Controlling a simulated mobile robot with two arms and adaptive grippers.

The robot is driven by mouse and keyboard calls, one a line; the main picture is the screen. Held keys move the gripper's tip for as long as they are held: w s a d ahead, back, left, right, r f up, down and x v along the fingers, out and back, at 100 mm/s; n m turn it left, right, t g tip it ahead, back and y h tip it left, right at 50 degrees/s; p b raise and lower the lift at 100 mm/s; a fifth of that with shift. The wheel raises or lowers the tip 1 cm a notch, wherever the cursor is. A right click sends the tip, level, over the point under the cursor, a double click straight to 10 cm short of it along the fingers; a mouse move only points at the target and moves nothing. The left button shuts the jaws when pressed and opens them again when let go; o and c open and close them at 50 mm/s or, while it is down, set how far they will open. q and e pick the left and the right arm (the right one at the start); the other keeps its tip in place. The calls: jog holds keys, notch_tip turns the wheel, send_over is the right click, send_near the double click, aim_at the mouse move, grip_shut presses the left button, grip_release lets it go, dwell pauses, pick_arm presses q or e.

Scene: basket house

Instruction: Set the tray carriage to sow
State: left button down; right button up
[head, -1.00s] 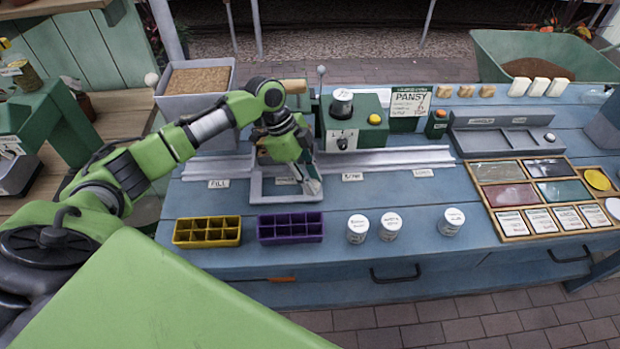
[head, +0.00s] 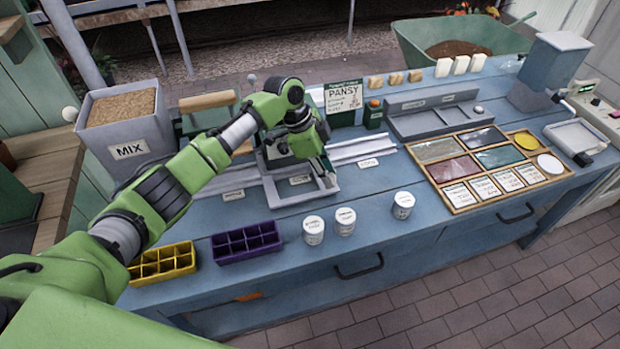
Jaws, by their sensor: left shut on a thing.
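The tray carriage (head: 291,199) is a grey open frame on the pale metal rail (head: 350,148) along the blue bench. It stands at the third station label (head: 300,180), the one that reads SOW in the earlier view. A label (head: 233,195) shows to its left and another (head: 368,163) to its right. My left gripper (head: 322,172) reaches down over the carriage, shut on it; the fingertips are partly hidden by the gripper body. My right gripper is out of view.
A yellow tray (head: 162,263), a purple tray (head: 248,243) and three white pots (head: 344,221) stand along the front. The MIX bin (head: 128,125) is at left. A PANSY sign (head: 343,96) and a seed-packet tray (head: 468,203) stand right.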

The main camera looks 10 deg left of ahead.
pick_arm(q)
jog(key=shift+w+d, duration=0.25)
jog(key=shift+d, duration=0.3)
jog(key=c, duration=1.8)
grip_release()
jog(key=shift+o, duration=0.2)
jog(key=shift+a, duration=0.1)
jog(key=v, duration=1.2)
jog(key=shift+s+f, duration=0.1)
jog(key=shift+f, duration=0.05)
